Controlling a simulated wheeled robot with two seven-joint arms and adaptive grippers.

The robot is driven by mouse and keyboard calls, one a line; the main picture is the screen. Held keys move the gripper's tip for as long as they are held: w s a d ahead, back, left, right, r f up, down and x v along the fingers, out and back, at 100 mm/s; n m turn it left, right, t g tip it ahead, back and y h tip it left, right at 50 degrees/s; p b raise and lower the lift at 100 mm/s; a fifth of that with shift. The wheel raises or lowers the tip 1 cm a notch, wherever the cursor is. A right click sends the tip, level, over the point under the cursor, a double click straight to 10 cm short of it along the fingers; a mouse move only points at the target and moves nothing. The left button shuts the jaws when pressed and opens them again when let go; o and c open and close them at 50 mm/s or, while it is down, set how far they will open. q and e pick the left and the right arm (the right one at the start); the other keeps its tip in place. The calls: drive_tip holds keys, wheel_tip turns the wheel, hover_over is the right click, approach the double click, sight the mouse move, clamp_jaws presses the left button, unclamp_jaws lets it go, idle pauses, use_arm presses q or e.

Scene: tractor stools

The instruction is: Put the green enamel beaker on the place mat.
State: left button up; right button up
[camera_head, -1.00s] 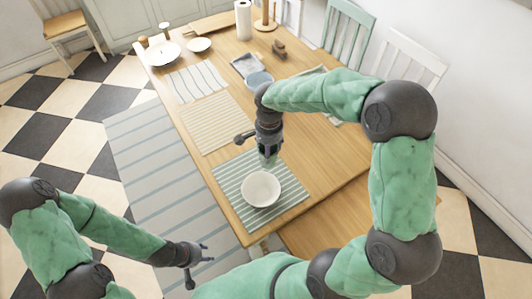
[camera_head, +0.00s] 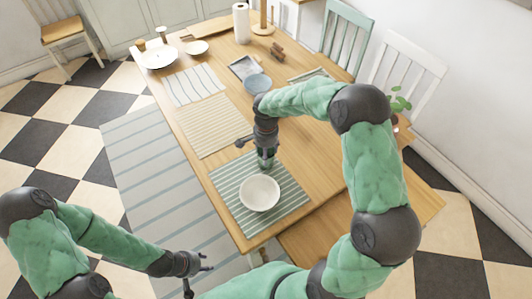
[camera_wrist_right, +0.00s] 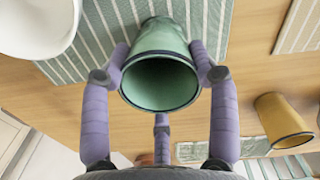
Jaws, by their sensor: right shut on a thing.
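The green enamel beaker (camera_wrist_right: 160,80) is in my right gripper (camera_head: 265,160), with its open mouth facing the right wrist camera. My right fingers (camera_wrist_right: 160,70) are shut on its sides. In the head view the beaker (camera_head: 265,163) is mostly covered by the gripper. It is at the far edge of the green striped place mat (camera_head: 229,193), beyond the white bowl (camera_head: 259,193) on that mat. I cannot tell whether the beaker touches the mat. My left gripper (camera_head: 207,263) is open and empty, low beside the table's near left edge.
A yellow beaker (camera_wrist_right: 284,120) shows in the right wrist view. A yellow striped mat (camera_head: 213,125) and a white striped mat (camera_head: 194,84) lie farther along the table. A blue bowl (camera_head: 257,84) stands behind my right arm. A bench (camera_head: 318,236) is at the near right.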

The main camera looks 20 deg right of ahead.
drive_tip(key=shift+r, duration=0.1)
drive_tip(key=o, duration=1.2)
drive_tip(key=shift+r, duration=0.2)
wheel_tip(320, 180, up, 12)
drive_tip(key=p, duration=0.3)
drive_tip(key=shift+f+p, duration=0.15)
drive_tip(key=shift+p, duration=0.2)
